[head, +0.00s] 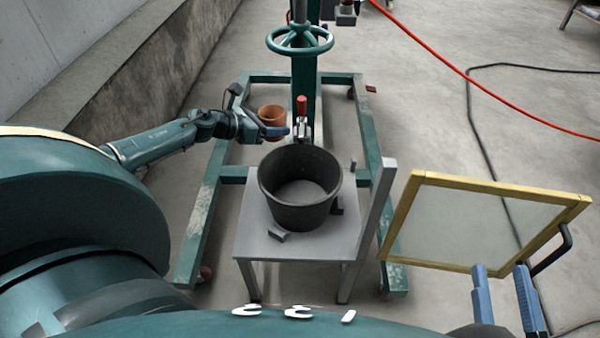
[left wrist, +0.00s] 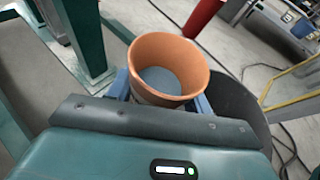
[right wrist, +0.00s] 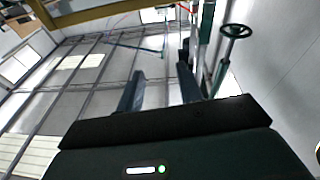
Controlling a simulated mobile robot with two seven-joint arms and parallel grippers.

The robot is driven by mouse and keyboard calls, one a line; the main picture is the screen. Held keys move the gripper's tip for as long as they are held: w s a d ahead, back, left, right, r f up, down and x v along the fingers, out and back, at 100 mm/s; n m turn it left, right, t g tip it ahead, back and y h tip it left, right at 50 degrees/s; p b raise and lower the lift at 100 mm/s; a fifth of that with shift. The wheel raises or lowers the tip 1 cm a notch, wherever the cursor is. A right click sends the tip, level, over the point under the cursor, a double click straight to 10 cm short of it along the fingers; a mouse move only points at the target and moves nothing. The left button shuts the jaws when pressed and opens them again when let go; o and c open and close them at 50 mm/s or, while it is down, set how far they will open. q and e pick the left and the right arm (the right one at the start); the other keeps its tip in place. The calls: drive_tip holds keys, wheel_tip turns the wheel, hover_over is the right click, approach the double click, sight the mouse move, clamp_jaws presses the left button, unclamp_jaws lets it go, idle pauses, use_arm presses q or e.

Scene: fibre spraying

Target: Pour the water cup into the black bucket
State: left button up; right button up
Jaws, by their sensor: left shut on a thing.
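The water cup (head: 271,113) is an orange-brown cup, held above and just behind the black bucket, to its left. In the left wrist view the cup (left wrist: 170,60) shows a grey-blue surface inside, and it looks close to upright. My left gripper (head: 268,130) is shut around the cup. The black bucket (head: 296,216) stands on a grey chair; inside it looks dark grey. Part of the bucket (left wrist: 236,104) shows behind the cup in the left wrist view. My right gripper (head: 505,285) is open, fingers apart and empty, at the lower right.
The grey chair (head: 255,228) has its backrest to the right of the bucket. A green frame (head: 335,80) with a handwheel stands behind. A yellow-framed panel (head: 470,190) is at the right, near my right gripper. A red hose and a black cable cross the floor.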

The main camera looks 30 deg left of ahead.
sight(279, 125)
use_arm(q)
drive_tip(key=shift+s+r, duration=0.1)
use_arm(e)
drive_tip(key=shift+s, duration=0.1)
use_arm(q)
drive_tip(key=shift+s+d+r+m+t+y+p, duration=0.3)
drive_tip(key=shift+d+r+m+y+p, duration=0.4)
drive_tip(key=shift+p, duration=0.5)
drive_tip(key=shift+s+d+m+p, duration=0.15)
drive_tip(key=shift+d+m+p, duration=0.15)
drive_tip(key=shift+m+p, duration=0.35)
drive_tip(key=shift+s+d+r+m+t+y+p, duration=0.3)
drive_tip(key=shift+d+r+m+t+y+p, duration=0.25)
drive_tip(key=shift+p, duration=0.45)
drive_tip(key=shift+d+f+m, duration=0.2)
drive_tip(key=shift+f+m, duration=0.1)
drive_tip(key=shift+f, duration=0.15)
drive_tip(key=shift+s+d+f+m+y, duration=0.2)
drive_tip(key=shift+d+f+m+y, duration=0.05)
drive_tip(key=shift+d+m, duration=0.15)
use_arm(e)
drive_tip(key=shift+s+d+f+n+g+h, duration=0.1)
drive_tip(key=shift+s+d+n+g+h, duration=0.15)
drive_tip(key=shift+d+n+h, duration=0.2)
